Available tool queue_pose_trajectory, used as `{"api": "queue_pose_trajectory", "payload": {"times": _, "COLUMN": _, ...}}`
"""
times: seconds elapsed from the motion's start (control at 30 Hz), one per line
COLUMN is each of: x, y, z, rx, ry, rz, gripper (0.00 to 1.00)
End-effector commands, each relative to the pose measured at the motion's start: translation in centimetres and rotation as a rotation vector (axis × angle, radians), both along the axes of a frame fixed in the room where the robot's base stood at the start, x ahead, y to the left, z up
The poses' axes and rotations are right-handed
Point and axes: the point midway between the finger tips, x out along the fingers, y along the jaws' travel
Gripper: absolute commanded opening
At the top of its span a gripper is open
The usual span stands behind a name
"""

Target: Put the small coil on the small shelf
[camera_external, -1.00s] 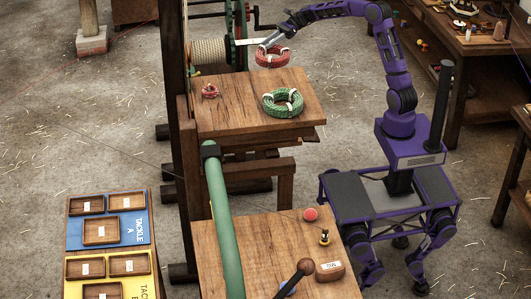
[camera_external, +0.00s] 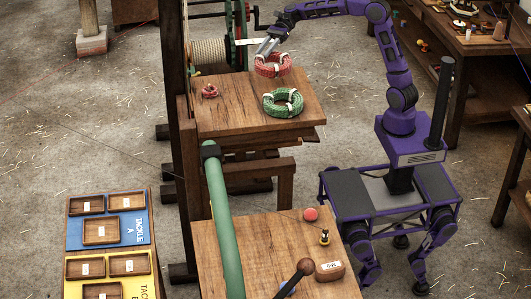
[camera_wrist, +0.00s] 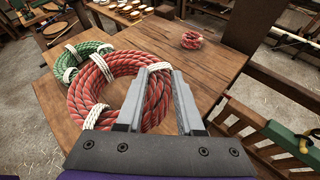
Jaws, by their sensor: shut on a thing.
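The small red coil (camera_external: 209,91) lies at the left of the wooden bench top (camera_external: 230,118); it also shows in the wrist view (camera_wrist: 191,40), apart from my gripper. My gripper (camera_external: 266,50) is shut on the rim of a larger red coil (camera_external: 273,67) with white bindings, at the bench's back edge. In the wrist view a strand of the larger red coil (camera_wrist: 100,85) sits between the two fingers (camera_wrist: 158,85). Whether this coil touches the bench is unclear. A green coil (camera_external: 283,103) lies in front of it. I cannot tell which surface is the small shelf.
A wooden frame with a rope drum (camera_external: 210,51) stands at the bench's left and back. Labelled trays (camera_external: 103,231) stand at lower left.

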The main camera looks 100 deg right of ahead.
Motion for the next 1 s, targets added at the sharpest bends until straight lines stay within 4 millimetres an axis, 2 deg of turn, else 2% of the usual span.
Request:
{"api": "queue_pose_trajectory", "payload": {"times": 0.03, "x": 0.0, "y": 0.0, "z": -0.9, "rx": 0.004, "ry": 0.001, "rz": 0.000, "gripper": 0.00}}
{"api": "queue_pose_trajectory", "payload": {"times": 0.27, "x": 0.0, "y": 0.0, "z": -2.7, "rx": 0.002, "ry": -0.001, "rz": 0.000, "gripper": 0.00}}
{"api": "queue_pose_trajectory", "payload": {"times": 0.5, "x": 0.0, "y": 0.0, "z": -5.7, "rx": 0.002, "ry": -0.001, "rz": -0.001, "gripper": 0.00}}
{"api": "queue_pose_trajectory", "payload": {"times": 0.7, "x": 0.0, "y": 0.0, "z": -5.7, "rx": -0.001, "ry": -0.002, "rz": 0.001, "gripper": 0.00}}
{"api": "queue_pose_trajectory", "payload": {"times": 0.73, "x": 0.0, "y": 0.0, "z": -5.8, "rx": -0.001, "ry": -0.001, "rz": 0.001, "gripper": 0.42}}
{"api": "queue_pose_trajectory", "payload": {"times": 0.87, "x": 0.0, "y": 0.0, "z": -5.8, "rx": -0.001, "ry": -0.001, "rz": 0.000, "gripper": 0.65}}
{"api": "queue_pose_trajectory", "payload": {"times": 1.0, "x": 0.0, "y": 0.0, "z": -5.8, "rx": -0.001, "ry": -0.001, "rz": 0.000, "gripper": 0.67}}
